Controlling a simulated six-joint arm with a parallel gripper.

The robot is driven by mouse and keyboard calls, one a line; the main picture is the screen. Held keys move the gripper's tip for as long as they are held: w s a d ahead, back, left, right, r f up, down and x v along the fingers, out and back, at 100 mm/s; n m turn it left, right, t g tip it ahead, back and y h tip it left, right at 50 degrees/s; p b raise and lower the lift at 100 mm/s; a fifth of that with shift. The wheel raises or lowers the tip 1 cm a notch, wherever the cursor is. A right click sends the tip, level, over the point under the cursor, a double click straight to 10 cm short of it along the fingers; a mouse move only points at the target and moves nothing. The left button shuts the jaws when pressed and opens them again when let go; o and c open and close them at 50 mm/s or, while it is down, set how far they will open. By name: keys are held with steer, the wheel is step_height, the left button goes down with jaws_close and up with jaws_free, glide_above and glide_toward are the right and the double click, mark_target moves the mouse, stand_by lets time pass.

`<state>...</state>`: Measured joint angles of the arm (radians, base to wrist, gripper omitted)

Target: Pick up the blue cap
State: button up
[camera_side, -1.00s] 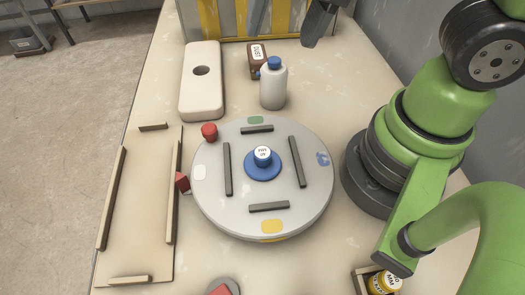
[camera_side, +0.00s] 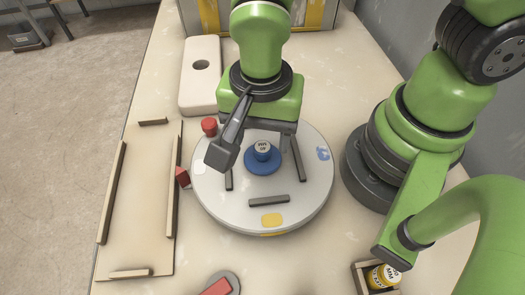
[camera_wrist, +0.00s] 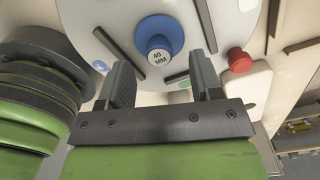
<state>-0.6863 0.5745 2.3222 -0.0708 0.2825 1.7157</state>
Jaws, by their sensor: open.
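The blue cap (camera_side: 263,148), with a white top label, sits on a wider blue disc (camera_side: 262,166) at the middle of the round grey turntable (camera_side: 232,210). In the wrist view the cap (camera_wrist: 155,28) shows beyond the fingertips, and its label reads 40 MM. My gripper (camera_side: 254,142) is over the back half of the turntable, behind and above the cap. In the wrist view my gripper (camera_wrist: 163,72) is open, with nothing between its fingers. The cap is apart from both fingers.
Dark bars (camera_side: 269,201) stand on the turntable around the cap. A red cap (camera_side: 209,126) is at its back left edge. A wooden tray (camera_side: 138,225) lies to the left, and a pale block with a hole (camera_side: 200,90) behind. A yellow-capped item (camera_side: 383,276) sits front right.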

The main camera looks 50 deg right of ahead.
mark_target(262, 148)
steer(key=shift+f, duration=1.95)
steer(key=shift+c, duration=0.3)
steer(key=c, duration=0.9)
steer(key=shift+c, duration=0.2)
